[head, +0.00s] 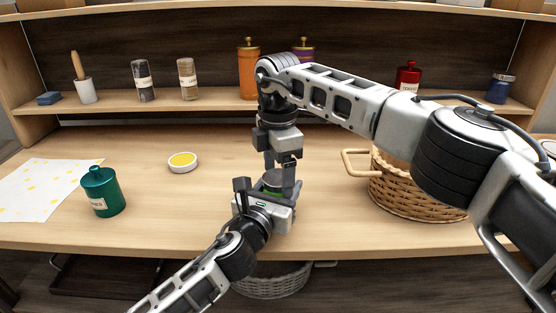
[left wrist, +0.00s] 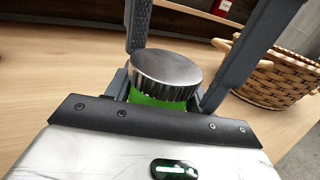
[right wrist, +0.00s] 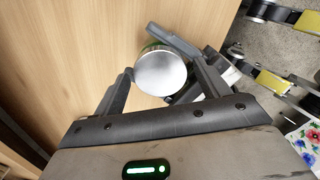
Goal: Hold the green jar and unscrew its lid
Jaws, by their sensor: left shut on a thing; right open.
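The green jar (left wrist: 160,100) stands upright with a ribbed silver metal lid (left wrist: 165,68) on it. My left gripper (head: 266,195) is shut on the jar's body, one finger on each side, just above the table's front part. My right gripper (head: 279,172) comes down from above and is open. In the right wrist view the round lid (right wrist: 160,73) lies between its spread fingers, with visible gaps beside it. In the head view the jar is mostly hidden by both grippers; only a bit of green and the lid show.
A wicker basket (head: 415,196) stands to the right on the table (head: 330,220). A teal canister (head: 102,192), a spotted paper sheet (head: 40,185) and a small yellow-filled dish (head: 183,162) are at the left. The shelf behind holds several jars and canisters. The table between dish and grippers is clear.

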